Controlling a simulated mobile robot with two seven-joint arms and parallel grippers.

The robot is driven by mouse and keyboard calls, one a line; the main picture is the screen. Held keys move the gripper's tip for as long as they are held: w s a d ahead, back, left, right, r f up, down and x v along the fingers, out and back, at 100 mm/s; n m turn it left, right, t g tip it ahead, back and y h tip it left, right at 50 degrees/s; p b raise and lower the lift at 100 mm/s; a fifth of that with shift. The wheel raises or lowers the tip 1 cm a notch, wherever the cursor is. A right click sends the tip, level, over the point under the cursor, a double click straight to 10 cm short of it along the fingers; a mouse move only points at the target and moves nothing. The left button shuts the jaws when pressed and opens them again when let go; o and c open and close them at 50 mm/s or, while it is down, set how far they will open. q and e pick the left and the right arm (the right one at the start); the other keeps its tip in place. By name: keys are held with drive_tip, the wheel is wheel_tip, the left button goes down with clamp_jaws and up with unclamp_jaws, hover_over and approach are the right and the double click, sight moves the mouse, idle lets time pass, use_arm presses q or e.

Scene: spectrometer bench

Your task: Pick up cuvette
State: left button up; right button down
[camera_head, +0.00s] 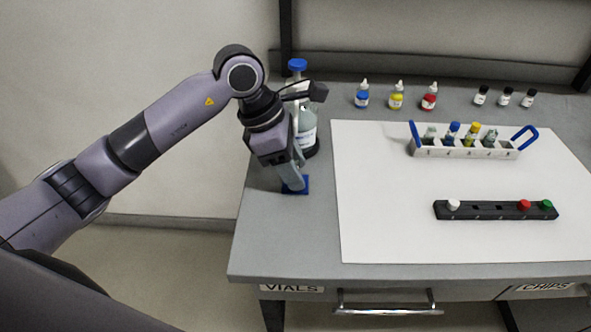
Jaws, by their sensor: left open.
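A white rack (466,154) with blue end handles stands on the white mat at the right. It holds several small clear cuvettes (475,136), some with coloured tops. A cuvette with a blue top (453,131) and one with a yellow top (474,132) show among them. My left gripper (294,181) is open and points down at the left of the bench, well away from the rack. Its fingertips are over a small blue block (304,185), which they partly hide. I cannot tell whether they touch it or whether anything is between them. My right gripper is out of view.
A wash bottle (308,124) stands just behind my left gripper. A black strip (495,210) with white, red and green caps lies on the mat (385,190). Dropper bottles (397,98) and small dark-capped vials (505,97) line the back. The mat's left part is clear.

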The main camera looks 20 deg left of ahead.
use_arm(q)
drive_tip(key=c, duration=0.8)
